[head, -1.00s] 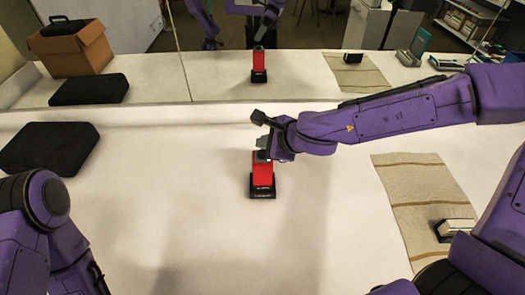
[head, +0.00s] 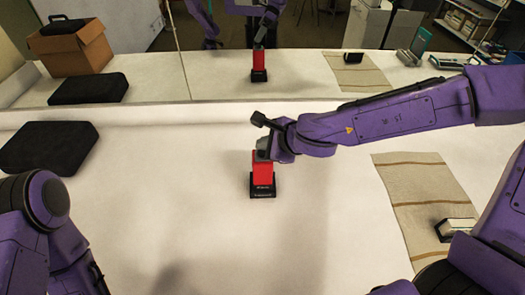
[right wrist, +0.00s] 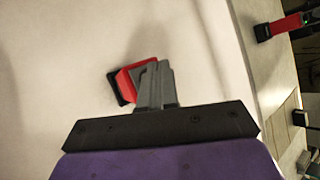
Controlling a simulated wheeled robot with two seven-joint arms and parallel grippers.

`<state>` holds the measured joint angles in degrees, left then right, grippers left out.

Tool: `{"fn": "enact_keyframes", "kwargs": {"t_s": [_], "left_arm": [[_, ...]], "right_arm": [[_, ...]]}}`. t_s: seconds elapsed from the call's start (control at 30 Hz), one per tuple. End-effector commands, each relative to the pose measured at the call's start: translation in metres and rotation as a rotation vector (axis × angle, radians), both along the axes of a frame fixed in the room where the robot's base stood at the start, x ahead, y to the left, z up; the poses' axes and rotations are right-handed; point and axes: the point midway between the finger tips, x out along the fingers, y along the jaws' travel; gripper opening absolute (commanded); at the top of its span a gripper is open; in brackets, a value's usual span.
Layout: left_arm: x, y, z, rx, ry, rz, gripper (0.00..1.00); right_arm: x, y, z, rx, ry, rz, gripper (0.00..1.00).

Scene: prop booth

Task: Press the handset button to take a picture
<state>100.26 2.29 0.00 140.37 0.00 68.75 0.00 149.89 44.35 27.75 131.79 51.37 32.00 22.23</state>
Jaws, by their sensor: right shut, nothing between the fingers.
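A red handset (head: 263,174) stands upright in a black base (head: 262,191) on the white table, in the middle of the head view. My right gripper (head: 263,153) is shut and empty, with its fingertips at the top of the handset. I cannot tell whether they touch it. In the right wrist view, the shut grey fingers (right wrist: 158,75) overlap the red handset (right wrist: 128,82). The button is hidden behind the fingers. Only part of my left arm shows at lower left in the head view; its gripper is out of view.
A mirror (head: 215,85) behind the table reflects the handset and my arm. A black case (head: 48,147) lies at the left. A striped cloth (head: 425,195) with a small black-and-white item (head: 458,229) lies at the right. The table around the handset is clear.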

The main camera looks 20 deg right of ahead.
Motion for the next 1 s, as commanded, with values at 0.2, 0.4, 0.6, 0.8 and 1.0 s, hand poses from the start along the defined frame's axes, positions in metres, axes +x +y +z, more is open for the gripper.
{"fn": "enact_keyframes", "kwargs": {"t_s": [0.2, 0.4, 0.6, 0.8, 1.0], "left_arm": [[0.0001, 0.0, 0.0004, 0.0, 0.0, 0.0, 0.43], [0.0, 0.0, -0.0011, 0.0, 0.0, 0.0, 0.43], [0.0, 0.0, -0.0029, 0.0, 0.0, 0.0, 0.43], [0.0, 0.0, -0.0045, 0.0, 0.0, 0.0, 0.43], [0.0, 0.0, -0.006, 0.0, 0.0, 0.0, 0.43]], "right_arm": [[0.0, 0.0, 0.0004, 0.0, 0.0, 0.0, 0.0], [-0.0001, 0.0001, -0.0015, 0.0, 0.0, 0.0, 0.0], [0.0, 0.0, -0.0039, 0.0, 0.0, 0.0, 0.0], [0.0001, 0.0, -0.0064, 0.0, 0.0, 0.0, 0.0], [-0.0001, 0.0, -0.0086, 0.0, 0.0, 0.0, 0.0]]}}
